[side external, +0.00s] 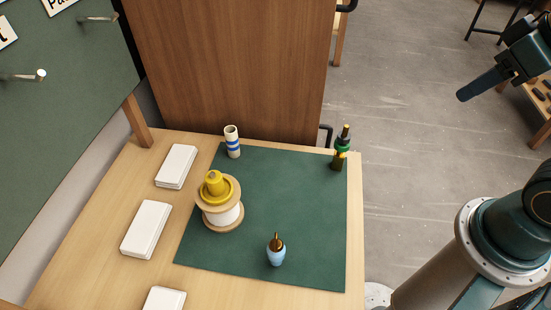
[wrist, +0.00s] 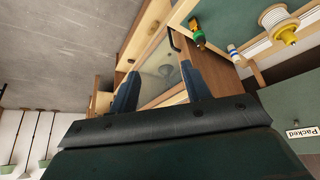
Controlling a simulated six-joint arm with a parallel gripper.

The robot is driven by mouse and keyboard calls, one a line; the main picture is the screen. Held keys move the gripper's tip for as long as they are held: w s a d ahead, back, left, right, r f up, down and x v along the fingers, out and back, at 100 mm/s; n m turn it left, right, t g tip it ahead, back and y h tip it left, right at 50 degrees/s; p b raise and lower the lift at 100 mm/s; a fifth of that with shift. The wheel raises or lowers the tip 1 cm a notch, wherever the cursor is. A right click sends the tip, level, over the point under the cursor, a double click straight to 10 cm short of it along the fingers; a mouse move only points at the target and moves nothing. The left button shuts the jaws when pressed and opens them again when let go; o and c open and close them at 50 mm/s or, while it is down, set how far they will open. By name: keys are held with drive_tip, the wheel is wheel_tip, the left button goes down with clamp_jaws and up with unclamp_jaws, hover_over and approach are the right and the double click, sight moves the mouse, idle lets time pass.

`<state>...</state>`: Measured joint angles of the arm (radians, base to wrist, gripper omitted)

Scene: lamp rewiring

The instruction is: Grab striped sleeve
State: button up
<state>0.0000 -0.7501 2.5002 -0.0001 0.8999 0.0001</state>
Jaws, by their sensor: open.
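The striped sleeve (side external: 232,141) is a cream upright cylinder with blue bands. It stands at the back left corner of the green mat (side external: 300,255), on the table. In the wrist view the sleeve (wrist: 233,52) is small and far off, right of my fingers. My gripper (side external: 464,94) is raised at the upper right of the side view, well away from the table and the sleeve. In the wrist view my gripper (wrist: 160,79) has its two fingers spread, with nothing between them.
On the mat stand a white spool with a yellow top (side external: 222,205), a light blue fitting (side external: 276,254) and a dark green-and-yellow item (side external: 341,148). White boxes (side external: 146,230) line the table's left. A brown wooden panel (side external: 225,65) rises close behind the sleeve.

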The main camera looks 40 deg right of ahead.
drive_tip(key=shift+o, duration=0.2)
drive_tip(key=shift+w, duration=0.1)
drive_tip(key=n+g+y, duration=0.3)
drive_tip(key=n+y, duration=0.1)
drive_tip(key=n, duration=0.8)
hover_over(225, 133)
drive_tip(key=d, duration=0.2)
wheel_tip(225, 133, down, 12)
drive_tip(key=shift+a+f, duration=0.1)
drive_tip(key=shift+a, duration=0.05)
drive_tip(key=shift+f, duration=2.3)
